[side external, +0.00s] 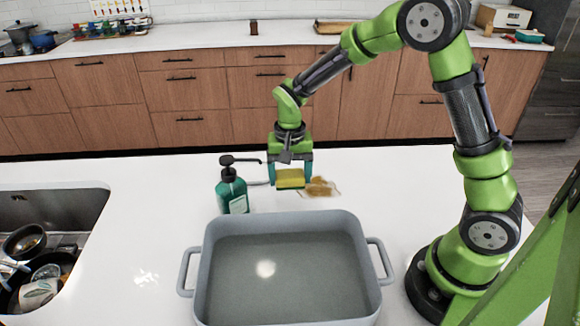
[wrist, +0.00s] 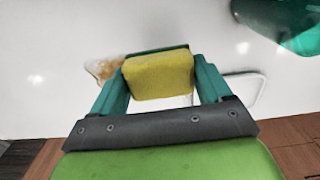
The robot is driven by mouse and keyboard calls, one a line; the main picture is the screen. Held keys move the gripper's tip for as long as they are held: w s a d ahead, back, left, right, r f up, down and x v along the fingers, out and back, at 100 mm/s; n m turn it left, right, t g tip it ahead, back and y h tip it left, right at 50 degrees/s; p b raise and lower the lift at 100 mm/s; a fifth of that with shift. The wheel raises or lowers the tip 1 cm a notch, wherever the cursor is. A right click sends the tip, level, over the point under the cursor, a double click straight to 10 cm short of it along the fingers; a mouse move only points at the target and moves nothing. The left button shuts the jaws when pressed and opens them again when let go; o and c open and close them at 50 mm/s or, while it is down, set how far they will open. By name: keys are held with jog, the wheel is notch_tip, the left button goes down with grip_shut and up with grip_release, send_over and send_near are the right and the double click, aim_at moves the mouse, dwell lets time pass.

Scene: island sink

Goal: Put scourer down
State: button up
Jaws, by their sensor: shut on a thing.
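The scourer (side external: 290,179) is a yellow sponge with a green layer. My gripper (side external: 290,176) is shut on it, with one teal finger at each side. In the wrist view the scourer (wrist: 158,75) sits between the two fingers (wrist: 160,82). In the side view it shows above or close to the white counter; I cannot tell whether it touches it. A brown stain (side external: 319,187) is on the counter just right of the scourer, and it also shows in the wrist view (wrist: 104,68), partly hidden behind the gripper and scourer.
A green soap bottle (side external: 232,190) with a black pump stands left of the gripper. A large grey roasting pan (side external: 211,262) with side handles stands in front. The sink (side external: 48,209) with dishes is at the far left. Bare white counter (side external: 400,175) lies to the right.

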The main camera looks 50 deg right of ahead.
aim_at(299, 178)
jog(key=shift+s+r+n, duration=0.1)
jog(key=shift+s+n, duration=0.35)
jog(key=shift+n, duration=0.05)
jog(key=r+n, duration=0.1)
jog(key=s+r+n, duration=0.1)
jog(key=r+n, duration=0.2)
jog(key=r, duration=0.1)
jog(key=shift+s+d+n, duration=0.1)
jog(key=shift+s+n, duration=0.2)
jog(key=shift+s, duration=0.05)
notch_tip(299, 178, up, 8)
jog(key=s+n, duration=0.1)
jog(key=n, duration=0.2)
jog(key=shift+s+d, duration=0.2)
jog(key=shift+d, duration=0.2)
jog(key=shift+f, duration=0.1)
